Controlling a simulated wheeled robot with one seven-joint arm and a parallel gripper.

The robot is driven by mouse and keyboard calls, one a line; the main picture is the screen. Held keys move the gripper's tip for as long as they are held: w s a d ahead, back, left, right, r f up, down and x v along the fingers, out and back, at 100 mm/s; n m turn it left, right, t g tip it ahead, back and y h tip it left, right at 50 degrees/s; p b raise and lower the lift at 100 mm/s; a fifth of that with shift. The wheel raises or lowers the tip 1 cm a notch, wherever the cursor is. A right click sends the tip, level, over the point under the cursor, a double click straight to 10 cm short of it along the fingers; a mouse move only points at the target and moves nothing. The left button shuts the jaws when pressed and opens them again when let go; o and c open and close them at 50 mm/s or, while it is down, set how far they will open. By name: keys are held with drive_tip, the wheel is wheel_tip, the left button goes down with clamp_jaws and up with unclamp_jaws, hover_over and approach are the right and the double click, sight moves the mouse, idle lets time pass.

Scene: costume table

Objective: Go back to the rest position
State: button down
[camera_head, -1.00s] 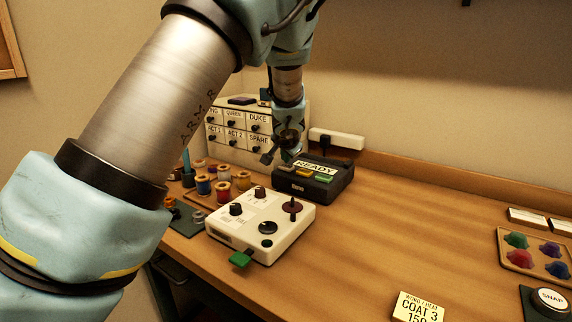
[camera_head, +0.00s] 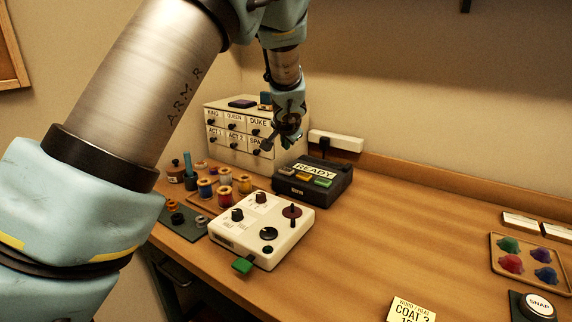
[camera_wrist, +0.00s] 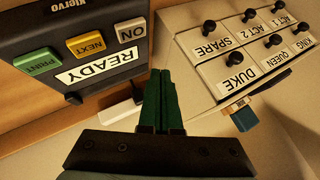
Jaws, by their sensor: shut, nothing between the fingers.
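The printer (camera_head: 312,182) is a dark box on the table, and its light display (camera_head: 314,171) reads READY. In the wrist view the printer (camera_wrist: 62,20) fills the upper left, upside down. Its green PRINT button (camera_wrist: 38,62), yellow NEXT button (camera_wrist: 86,44) and pale ON button (camera_wrist: 131,30) show clearly. My gripper (camera_head: 292,140) is above the printer's back left corner, beside the drawer cabinet, apart from the printer. In the wrist view my green fingers (camera_wrist: 164,76) are together and empty, to the right of the ON button.
The labelled drawer cabinet (camera_head: 238,133) stands close by my gripper. A white power strip (camera_head: 337,140) lies at the wall behind the printer. A white control box (camera_head: 262,230) with knobs and several thread spools (camera_head: 224,177) are in front.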

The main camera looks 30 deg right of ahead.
drive_tip(key=shift+r, duration=0.65)
drive_tip(key=a+f+n+g+y, duration=0.25)
drive_tip(key=a+n, duration=0.45)
drive_tip(key=a, duration=1.9)
drive_tip(key=s+a+f+n+g+y, duration=0.1)
drive_tip(key=s+a+n+g, duration=0.3)
drive_tip(key=s+a, duration=1.4)
drive_tip(key=shift+s+f+n, duration=0.2)
drive_tip(key=shift+s+n, duration=0.15)
drive_tip(key=shift+n, duration=0.55)
